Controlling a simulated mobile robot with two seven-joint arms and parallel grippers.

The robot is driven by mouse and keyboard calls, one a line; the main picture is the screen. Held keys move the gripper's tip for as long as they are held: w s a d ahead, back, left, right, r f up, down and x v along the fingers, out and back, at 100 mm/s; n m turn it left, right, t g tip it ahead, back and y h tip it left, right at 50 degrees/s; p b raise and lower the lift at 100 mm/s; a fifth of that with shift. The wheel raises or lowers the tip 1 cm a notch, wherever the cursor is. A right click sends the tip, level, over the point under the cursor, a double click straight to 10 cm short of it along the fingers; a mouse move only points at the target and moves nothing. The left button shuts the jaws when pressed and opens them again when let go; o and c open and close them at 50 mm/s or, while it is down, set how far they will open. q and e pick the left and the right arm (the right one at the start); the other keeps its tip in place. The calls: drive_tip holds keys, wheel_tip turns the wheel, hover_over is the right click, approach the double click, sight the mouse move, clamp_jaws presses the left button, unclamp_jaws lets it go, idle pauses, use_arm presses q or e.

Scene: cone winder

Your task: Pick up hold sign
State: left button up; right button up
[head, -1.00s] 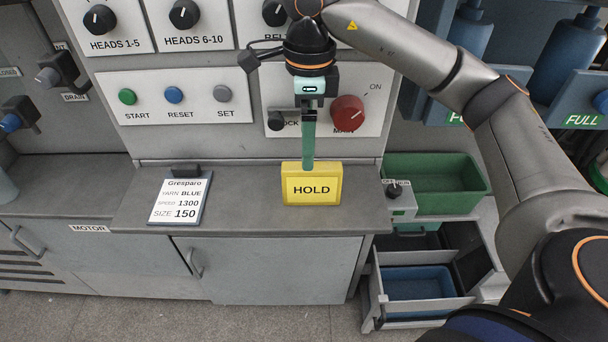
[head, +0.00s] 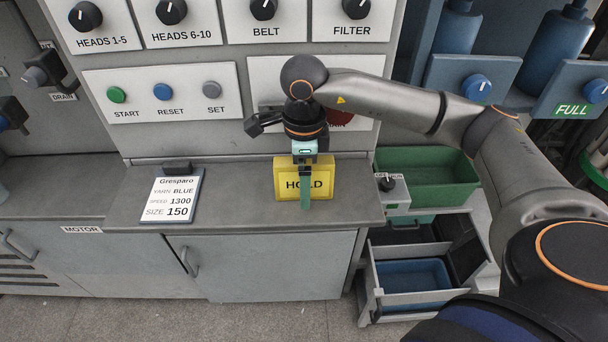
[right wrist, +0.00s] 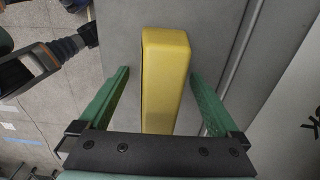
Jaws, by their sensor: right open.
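The yellow HOLD sign (head: 318,184) stands upright on the grey ledge, its middle partly hidden by my right gripper (head: 305,196). In the right wrist view, the sign's narrow yellow top (right wrist: 166,80) lies between the two green fingers of my right gripper (right wrist: 158,98). The fingers are apart, with a gap on each side of the sign, and they do not visibly touch it. My left gripper is not in view.
A Gresparo card (head: 171,197) leans on the ledge (head: 240,200) to the left. The control panel (head: 230,92) rises behind. To the right are a small switch box (head: 392,193), a green bin (head: 430,180) and an open drawer with a blue tray (head: 415,276).

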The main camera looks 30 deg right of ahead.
drive_tip(key=shift+f, duration=0.15)
drive_tip(key=c, duration=1.5)
